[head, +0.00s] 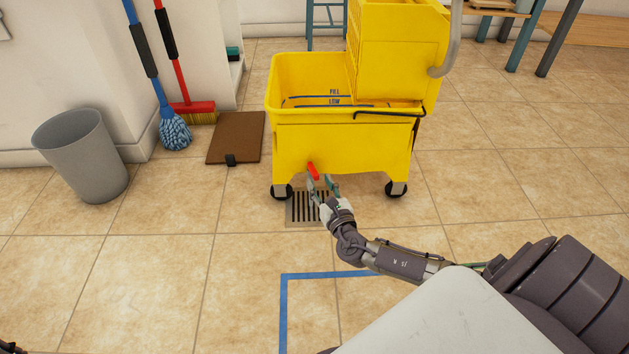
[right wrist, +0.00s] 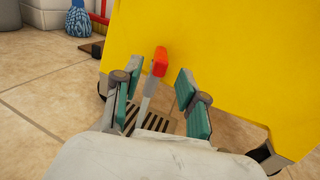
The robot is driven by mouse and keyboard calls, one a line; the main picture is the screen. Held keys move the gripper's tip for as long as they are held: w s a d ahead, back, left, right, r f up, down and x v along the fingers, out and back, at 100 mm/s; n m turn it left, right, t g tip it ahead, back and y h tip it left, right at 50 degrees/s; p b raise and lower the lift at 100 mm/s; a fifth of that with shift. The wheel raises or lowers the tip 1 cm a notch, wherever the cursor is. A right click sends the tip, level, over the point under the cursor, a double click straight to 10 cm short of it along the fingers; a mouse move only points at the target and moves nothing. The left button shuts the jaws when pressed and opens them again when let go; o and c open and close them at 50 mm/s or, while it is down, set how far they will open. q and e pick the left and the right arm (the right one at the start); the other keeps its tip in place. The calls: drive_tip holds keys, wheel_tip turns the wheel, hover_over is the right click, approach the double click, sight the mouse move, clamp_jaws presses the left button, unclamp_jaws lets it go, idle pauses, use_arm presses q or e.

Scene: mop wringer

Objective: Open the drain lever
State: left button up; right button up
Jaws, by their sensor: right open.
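The yellow mop bucket (head: 340,140) stands on its casters with its front facing me. The drain lever (head: 313,171) has a red grip and sits low on the bucket's front. In the right wrist view, the red grip (right wrist: 160,62) tops a grey metal stem, against the yellow wall (right wrist: 220,70). My right gripper (head: 323,184) is open just in front of the lever. In the right wrist view its teal finger pads (right wrist: 155,93) stand on both sides of the stem, with gaps visible. The red grip shows beyond the fingertips.
A floor drain grate (head: 305,208) lies under the bucket's front. A grey bin (head: 80,155), a blue mop (head: 173,130), a red broom (head: 192,108) and a brown board (head: 236,138) are to the left. Blue tape (head: 283,315) marks the open tiles in front.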

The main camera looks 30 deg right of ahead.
sight(317, 179)
drive_tip(key=shift+b+x, duration=0.85)
drive_tip(key=shift+x, duration=1.5)
clamp_jaws()
